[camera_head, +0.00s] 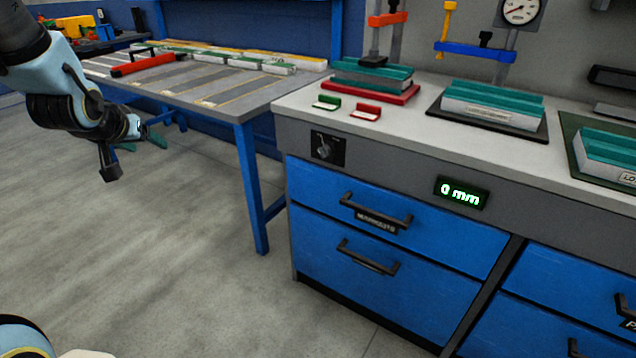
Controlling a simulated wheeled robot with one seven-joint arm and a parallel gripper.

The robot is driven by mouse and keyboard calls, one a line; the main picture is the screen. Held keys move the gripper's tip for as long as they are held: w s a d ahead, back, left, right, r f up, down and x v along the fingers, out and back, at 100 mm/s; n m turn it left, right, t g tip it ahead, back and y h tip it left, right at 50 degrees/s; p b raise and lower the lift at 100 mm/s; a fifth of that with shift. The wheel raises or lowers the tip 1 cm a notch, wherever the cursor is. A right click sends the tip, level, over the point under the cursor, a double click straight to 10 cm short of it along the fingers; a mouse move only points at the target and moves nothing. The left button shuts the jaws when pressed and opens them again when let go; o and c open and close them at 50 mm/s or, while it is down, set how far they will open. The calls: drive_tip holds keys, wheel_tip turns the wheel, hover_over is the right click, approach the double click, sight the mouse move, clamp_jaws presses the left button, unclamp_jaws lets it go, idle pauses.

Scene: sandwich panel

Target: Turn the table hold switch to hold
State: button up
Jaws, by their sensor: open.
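The table hold switch (328,147) is a dark square plate with a round knob, set in the grey front panel of the workbench, above the upper left blue drawer. Its knob's setting and any markings are too small to read. My gripper (141,142) is at the left, over the open floor, well apart from the switch.
A green-lit display (461,194) reads 0 mm right of the switch. Drawer handles (376,211) stick out below. The grey workbench top (420,124) holds teal panel stacks and clamps. A second table (232,94) with blue legs stands behind. Floor before the drawers is clear.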

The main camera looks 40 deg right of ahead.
drive_tip(key=d+f+m+h+b, duration=0.25)
drive_tip(key=d+f+b, duration=0.3)
drive_tip(key=d, duration=0.35)
drive_tip(key=m+g+h+b, duration=0.5)
drive_tip(key=h+b, duration=0.5)
drive_tip(key=b, duration=0.3)
approach(320, 153)
drive_tip(key=d, duration=0.3)
drive_tip(key=w+d, duration=0.1)
drive_tip(key=d, duration=0.5)
drive_tip(key=shift+w+d, duration=0.35)
clamp_jaws()
